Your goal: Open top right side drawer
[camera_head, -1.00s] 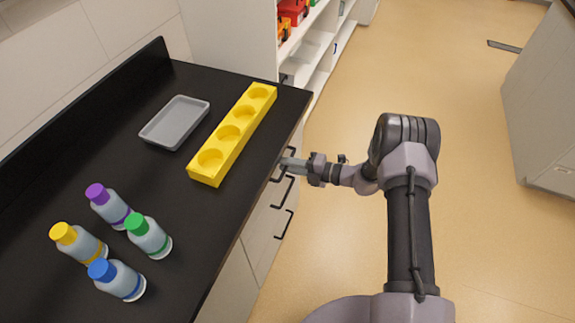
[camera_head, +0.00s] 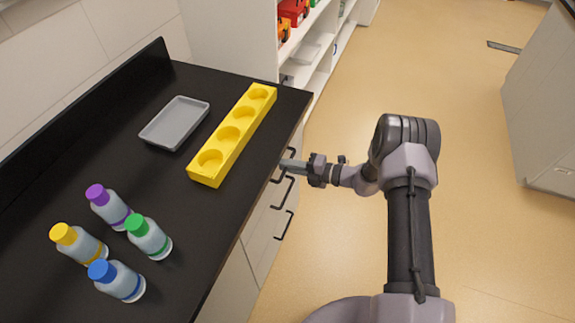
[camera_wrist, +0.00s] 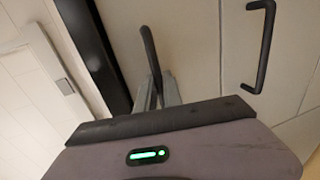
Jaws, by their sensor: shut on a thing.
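The top drawer's dark bar handle (camera_head: 291,151) is on the counter's front, just under the black worktop's right edge. My gripper (camera_head: 287,164) reaches in from the right and is shut on this handle. In the wrist view my gripper's fingers (camera_wrist: 158,93) close around the lower end of the dark handle (camera_wrist: 149,48). The fingers hide part of the handle in the head view. The drawer front looks flush with the cabinet, with no clear gap.
Lower drawer handles (camera_head: 284,224) sit below on the same cabinet; one also shows in the wrist view (camera_wrist: 266,45). The worktop holds a yellow rack (camera_head: 222,158), a grey tray (camera_head: 172,122) and several bottles (camera_head: 118,281). Open floor (camera_head: 480,180) lies to the right.

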